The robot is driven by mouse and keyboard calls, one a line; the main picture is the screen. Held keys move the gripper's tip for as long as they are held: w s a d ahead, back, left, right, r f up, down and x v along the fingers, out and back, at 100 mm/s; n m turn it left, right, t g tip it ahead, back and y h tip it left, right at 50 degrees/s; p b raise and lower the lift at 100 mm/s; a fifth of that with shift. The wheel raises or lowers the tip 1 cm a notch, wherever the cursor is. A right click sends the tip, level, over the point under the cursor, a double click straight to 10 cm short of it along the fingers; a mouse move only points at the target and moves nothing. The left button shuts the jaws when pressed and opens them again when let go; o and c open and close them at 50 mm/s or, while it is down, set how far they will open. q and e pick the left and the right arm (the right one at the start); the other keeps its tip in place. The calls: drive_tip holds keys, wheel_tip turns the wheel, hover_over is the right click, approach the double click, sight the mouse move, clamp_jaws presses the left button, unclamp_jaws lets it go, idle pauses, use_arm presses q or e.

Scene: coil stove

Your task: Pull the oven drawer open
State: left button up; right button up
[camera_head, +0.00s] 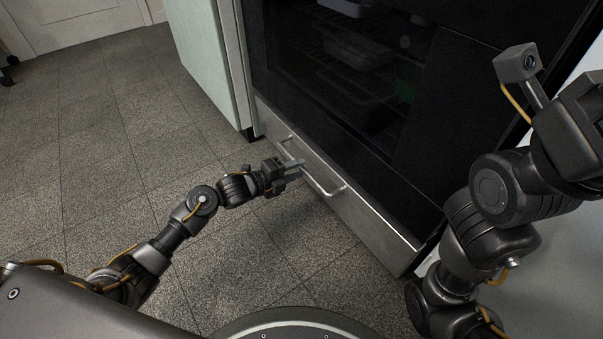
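The oven drawer (372,222) is a silver metal panel low on the front of the dark oven. Its bar handle (325,190) runs along the upper part of the front. My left gripper (300,164) reaches in from the left, with its fingertips at the handle's left-middle part. The fingers hide part of the bar, and I cannot tell whether they are closed on it. The drawer looks shut or nearly so. My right arm is at the right edge, with its fingertips out of the picture.
The dark glass oven door (345,75) is above the drawer, with racks visible inside. A pale green cabinet (205,55) stands to its left. Grey tiled floor (110,130) in front of the drawer is clear apart from my arm. A white door (75,20) is at the back left.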

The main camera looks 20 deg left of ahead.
use_arm(q)
drive_tip(key=shift+b+x, duration=0.4)
drive_tip(key=shift+x, duration=0.8)
clamp_jaws()
